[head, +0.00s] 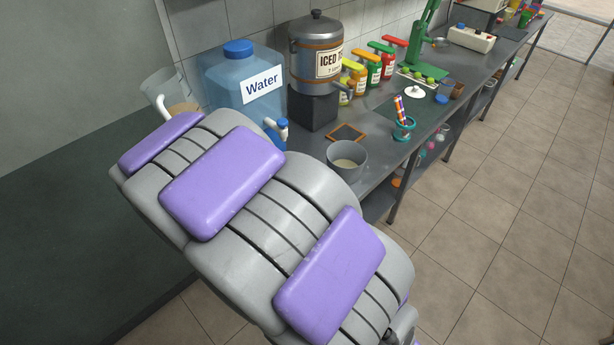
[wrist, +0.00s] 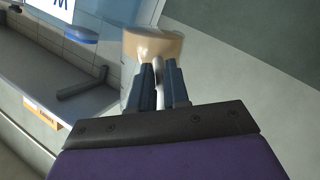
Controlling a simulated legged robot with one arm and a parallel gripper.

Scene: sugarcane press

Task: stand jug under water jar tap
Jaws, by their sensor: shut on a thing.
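The clear jug (head: 163,84) with a tan layer low inside is at the left of the water jar in the head view and looks tilted. The water jar (head: 226,82) is a blue see-through container with a blue lid and a white "Water" label. Its tap (head: 277,128) is white and blue, low on the front. In the wrist view my gripper (wrist: 161,72) is shut on the pale handle of the jug (wrist: 153,45). My arm hides the gripper in the head view. I cannot tell whether the jug touches anything beneath it.
The iced tea dispenser (head: 315,58) stands on a dark block (head: 313,107) right of the jar. Bottles and a cup with straws (head: 403,126) stand farther right.

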